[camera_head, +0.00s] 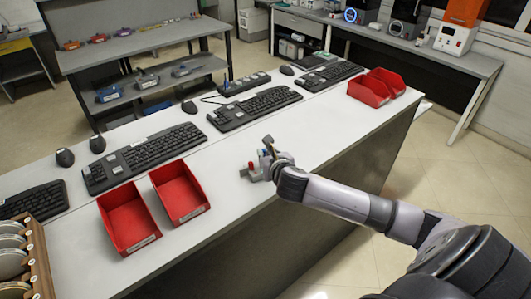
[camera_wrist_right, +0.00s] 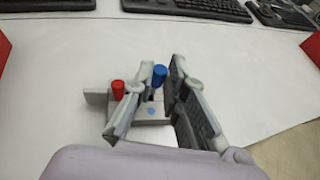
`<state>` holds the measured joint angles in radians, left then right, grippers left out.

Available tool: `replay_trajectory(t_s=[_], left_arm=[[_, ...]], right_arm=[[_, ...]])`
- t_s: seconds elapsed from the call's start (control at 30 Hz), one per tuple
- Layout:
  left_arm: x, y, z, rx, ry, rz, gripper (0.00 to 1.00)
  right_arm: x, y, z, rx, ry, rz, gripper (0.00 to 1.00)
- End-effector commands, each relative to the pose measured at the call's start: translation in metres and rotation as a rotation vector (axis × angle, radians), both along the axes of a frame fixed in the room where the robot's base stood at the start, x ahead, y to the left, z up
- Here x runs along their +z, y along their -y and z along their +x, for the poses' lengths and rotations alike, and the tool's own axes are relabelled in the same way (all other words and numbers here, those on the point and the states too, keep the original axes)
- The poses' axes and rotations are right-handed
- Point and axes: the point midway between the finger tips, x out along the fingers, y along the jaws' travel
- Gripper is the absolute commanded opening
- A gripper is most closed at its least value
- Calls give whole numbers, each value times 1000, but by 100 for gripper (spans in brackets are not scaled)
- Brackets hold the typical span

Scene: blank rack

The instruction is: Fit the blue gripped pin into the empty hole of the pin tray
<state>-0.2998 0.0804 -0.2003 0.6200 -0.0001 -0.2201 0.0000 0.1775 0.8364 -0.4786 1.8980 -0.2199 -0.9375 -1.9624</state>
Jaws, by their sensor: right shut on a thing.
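The blue pin (camera_wrist_right: 159,75) is upright between the fingertips of my right gripper (camera_wrist_right: 163,71), which is shut on it. The small grey pin tray (camera_wrist_right: 139,123) lies on the white table just below and around the fingers. A red pin (camera_wrist_right: 118,90) stands at the tray's left side. A light-blue round mark (camera_wrist_right: 151,111) shows on the tray's near part. The fingers hide part of the tray, and I cannot tell whether the pin touches it. In the head view the right gripper (camera_head: 268,152) is over the tray (camera_head: 256,176). My left gripper is not in view.
Red bins (camera_head: 130,220) stand on the table at the left, and more red bins (camera_head: 372,90) at the far right. Several keyboards (camera_head: 255,106) line the table's far side. The white table top (camera_head: 320,122) around the tray is clear.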

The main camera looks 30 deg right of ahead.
Motion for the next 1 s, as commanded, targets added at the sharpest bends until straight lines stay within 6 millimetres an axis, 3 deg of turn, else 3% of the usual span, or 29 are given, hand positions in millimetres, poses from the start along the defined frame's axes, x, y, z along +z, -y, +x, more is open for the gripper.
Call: replay_trajectory(t_s=[1.0], left_arm=[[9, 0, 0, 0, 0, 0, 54]], right_arm=[[1, 0, 0, 2, -1, -4, 0]])
